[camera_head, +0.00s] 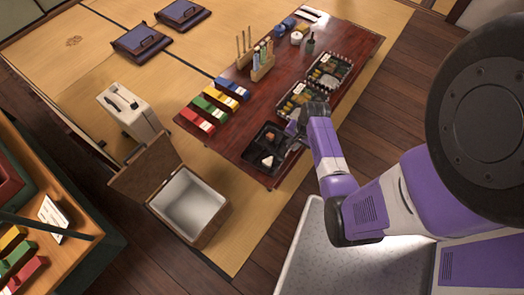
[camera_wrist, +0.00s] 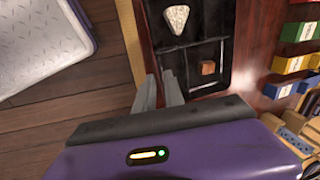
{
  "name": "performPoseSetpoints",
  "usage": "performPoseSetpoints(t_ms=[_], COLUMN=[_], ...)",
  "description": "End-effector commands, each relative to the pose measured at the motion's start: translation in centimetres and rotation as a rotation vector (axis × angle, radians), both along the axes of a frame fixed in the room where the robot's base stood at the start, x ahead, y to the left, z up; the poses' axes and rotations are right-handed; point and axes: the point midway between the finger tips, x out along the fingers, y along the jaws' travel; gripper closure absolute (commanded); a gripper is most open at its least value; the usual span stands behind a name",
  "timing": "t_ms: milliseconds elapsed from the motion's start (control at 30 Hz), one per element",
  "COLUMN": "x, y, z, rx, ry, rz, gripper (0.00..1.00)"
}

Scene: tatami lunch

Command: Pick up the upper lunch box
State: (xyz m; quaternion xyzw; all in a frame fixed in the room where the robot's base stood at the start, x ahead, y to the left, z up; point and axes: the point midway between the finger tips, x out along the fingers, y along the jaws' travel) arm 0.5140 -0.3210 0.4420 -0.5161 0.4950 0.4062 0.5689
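A black divided lunch box (camera_head: 254,158) stands at the near end of the low red-brown table; whether it is stacked on another I cannot tell. It holds a white rice ball and a small brown cube, and also shows in the wrist view (camera_wrist: 192,53). My gripper (camera_head: 292,129) is at its right side in the head view. In the wrist view the fingertips (camera_wrist: 160,75) are close together at the box's side wall, with a narrow gap between them. Whether they clamp the wall is unclear. Part of the box is hidden behind my gripper.
More filled lunch boxes (camera_head: 329,54) stand farther along the table (camera_head: 224,146). Coloured boxes (camera_head: 215,97) line its left side, and a bottle rack (camera_head: 263,73) is behind. An open-lidded bin (camera_head: 222,212) stands on the floor at front left.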

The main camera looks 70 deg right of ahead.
Motion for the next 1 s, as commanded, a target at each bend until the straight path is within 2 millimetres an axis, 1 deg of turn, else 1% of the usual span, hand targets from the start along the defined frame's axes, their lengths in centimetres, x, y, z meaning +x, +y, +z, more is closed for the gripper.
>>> performPoseSetpoints(t_ms=[133,367,467,600,700,800,1000], x=[-0.2,0.2,0.3,0.5,0.7,0.9,0.9], y=[0.6,0.4,0.3,0.0,0.0,-0.1,0.0], z=[-0.6,-2.9,-4.0,-6.2,-7.3,-7.7,-7.7], rx=[0.028,0.027,0.027,0.026,0.025,0.024,0.024], ry=[0.011,0.010,0.010,0.010,0.010,0.009,0.008], rz=[-0.022,-0.024,-0.024,-0.024,-0.023,-0.023,-0.022], gripper=[0.86,0.86,0.86,0.86,0.86,0.86,0.86])
